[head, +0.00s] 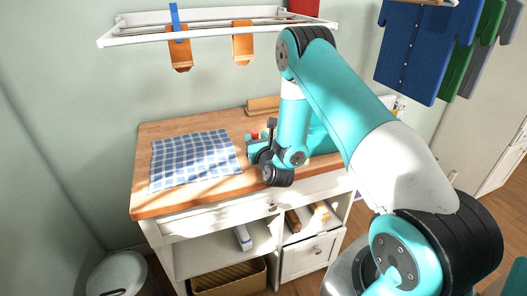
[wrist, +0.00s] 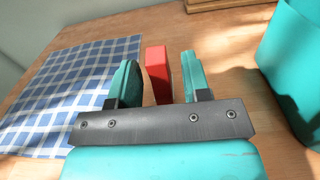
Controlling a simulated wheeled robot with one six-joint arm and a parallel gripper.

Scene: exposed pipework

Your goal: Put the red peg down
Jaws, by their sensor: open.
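The red peg (wrist: 158,72) is a plain red block standing on the wooden tabletop in the wrist view. My gripper (wrist: 160,82) is open, with one teal finger on each side of the peg. A gap shows between the peg and each finger. The peg's lower end is partly hidden by the gripper's dark bar. In the head view my gripper (head: 252,146) is low over the table, and small red spots show near it, too small to tell apart.
A blue checked cloth (head: 194,159) lies left of my gripper on the wooden table (head: 160,206). A wooden block (head: 263,104) lies at the back edge. A drying rack (head: 215,30) hangs above, and shirts (head: 415,45) hang at right.

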